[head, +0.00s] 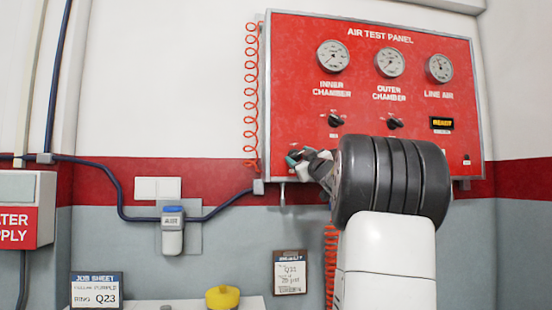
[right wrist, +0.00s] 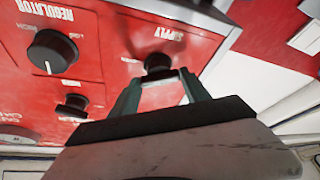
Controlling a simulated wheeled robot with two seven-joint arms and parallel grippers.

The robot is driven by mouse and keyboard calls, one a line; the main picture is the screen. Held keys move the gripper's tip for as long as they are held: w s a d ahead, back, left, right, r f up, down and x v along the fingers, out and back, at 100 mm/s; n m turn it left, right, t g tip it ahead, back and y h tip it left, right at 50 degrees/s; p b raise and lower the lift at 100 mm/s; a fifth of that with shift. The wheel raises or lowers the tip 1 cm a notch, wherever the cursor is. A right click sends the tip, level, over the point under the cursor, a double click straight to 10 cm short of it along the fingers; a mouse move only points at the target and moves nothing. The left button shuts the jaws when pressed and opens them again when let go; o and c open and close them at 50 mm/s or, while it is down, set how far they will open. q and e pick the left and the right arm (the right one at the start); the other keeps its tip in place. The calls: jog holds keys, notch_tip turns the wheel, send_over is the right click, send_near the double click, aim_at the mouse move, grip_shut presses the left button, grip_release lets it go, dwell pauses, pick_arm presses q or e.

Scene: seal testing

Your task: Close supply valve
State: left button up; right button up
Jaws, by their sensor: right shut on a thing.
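The red air test panel (head: 300,100) hangs on the wall. In the right wrist view, which shows the panel upside down, the supply valve is a black knob (right wrist: 157,64) beside the "SUPPLY" lettering. My right gripper (right wrist: 158,80) has one finger on each side of this knob and is shut on it. In the head view my right gripper (head: 303,158) is at the panel's lower left, and the supply knob is mostly hidden by the fingers there. My left gripper is in neither view.
The regulator knob (right wrist: 52,50) and a smaller black knob (right wrist: 72,105) are near the supply valve. Gauges (head: 333,57) and two black knobs (head: 336,120) sit higher on the panel. A coiled orange hose (head: 251,90) hangs at its left edge. A yellow-topped object (head: 222,297) stands below.

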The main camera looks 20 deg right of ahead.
jog(key=n+g+y, duration=0.1)
jog(key=n, duration=0.3)
jog(key=n+g+y, duration=0.1)
jog(key=n+y, duration=0.1)
jog(key=n, duration=0.2)
jog(key=shift+d+r, duration=0.15)
jog(key=shift+d, duration=0.05)
jog(key=n+g, duration=0.1)
jog(key=n, duration=0.2)
jog(key=n+g, duration=0.1)
jog(key=n, duration=0.2)
jog(key=shift+r+y, duration=0.1)
jog(key=shift+y, duration=0.2)
jog(key=o, duration=1.4)
jog(key=shift+s+d, duration=0.2)
jog(key=shift+s, duration=1.1)
jog(key=shift+s+d, duration=0.15)
jog(key=shift+s, duration=1.15)
jog(key=shift+s+d, duration=0.2)
jog(key=shift+s, duration=1.1)
